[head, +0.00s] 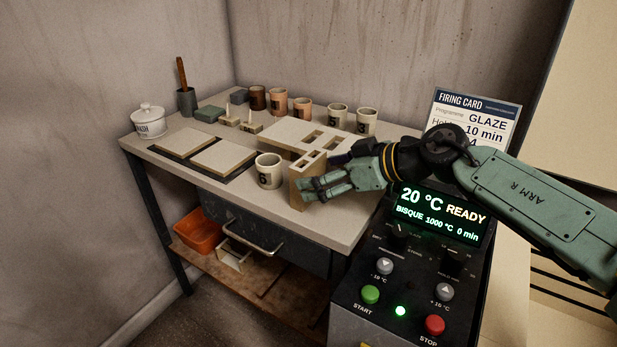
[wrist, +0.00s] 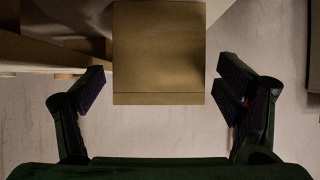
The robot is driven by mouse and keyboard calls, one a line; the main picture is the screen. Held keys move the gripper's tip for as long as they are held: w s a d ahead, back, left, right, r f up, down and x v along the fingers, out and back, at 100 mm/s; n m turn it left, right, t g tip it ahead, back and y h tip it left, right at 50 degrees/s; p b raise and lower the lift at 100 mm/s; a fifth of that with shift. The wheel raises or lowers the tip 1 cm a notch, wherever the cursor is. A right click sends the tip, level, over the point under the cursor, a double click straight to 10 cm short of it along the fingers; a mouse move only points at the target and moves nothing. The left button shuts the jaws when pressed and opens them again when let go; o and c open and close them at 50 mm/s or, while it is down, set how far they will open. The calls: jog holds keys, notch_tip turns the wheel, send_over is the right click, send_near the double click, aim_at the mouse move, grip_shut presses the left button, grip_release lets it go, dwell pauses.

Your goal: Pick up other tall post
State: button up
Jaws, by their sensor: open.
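In the wrist view, a tan post face (wrist: 158,50) fills the space between the two fingers of my gripper (wrist: 161,78). The fingers are spread, with a gap on each side of the post. The post's lower part is partly hidden by my gripper in the head view.
A pale slab with slots (head: 290,131) lies behind the post. A white mug (head: 269,172) stands close to its left. Two flat slabs (head: 222,155) lie further left, and several mugs line the back. The kiln control panel (head: 410,260) is at the front right.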

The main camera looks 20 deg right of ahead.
aim_at(315, 173)
jog(key=shift+x, duration=1.95)
jog(key=shift+c, duration=0.6)
jog(key=c, duration=1)
jog(key=shift+d+r+p, duration=0.1)
jog(key=shift+r+p, duration=0.05)
jog(key=shift+p, duration=0.15)
